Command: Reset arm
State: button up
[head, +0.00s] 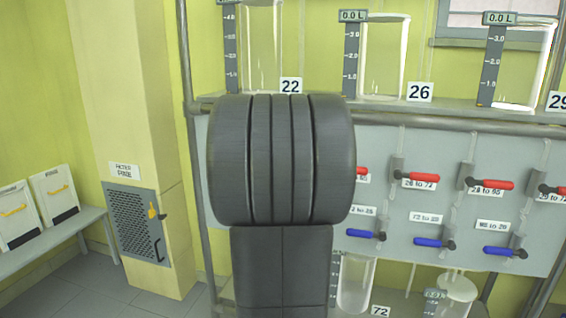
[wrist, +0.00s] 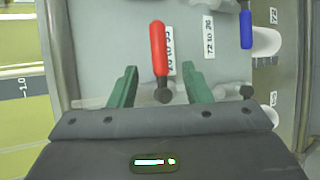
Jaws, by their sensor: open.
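My gripper (wrist: 160,85) shows in the wrist view with its two green fingers spread apart and nothing held between them. A red valve handle (wrist: 159,45) lies just beyond the fingertips, its dark pivot (wrist: 163,95) in line with the gap between the fingers. I cannot tell whether anything touches. A blue handle (wrist: 246,28) is farther right. In the head view my arm's dark links fill the middle and hide the gripper and part of the valve panel.
The valve panel (head: 460,255) carries red handles (head: 423,176) above blue handles (head: 433,243). Glass cylinders (head: 383,58) stand on the shelf above, and more glass vessels (head: 356,285) sit below. A filter cabinet (head: 136,222) and a bench (head: 60,238) are at left. Floor shows between them.

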jog(key=w+d+f+n+h+p, duration=0.1)
jog(key=w+d+f, duration=0.2)
jog(key=w+d, duration=0.4)
jog(key=shift+d+h, duration=0.3)
jog(key=shift+d, duration=0.05)
jog(key=shift+w, duration=0.1)
dwell(0.5)
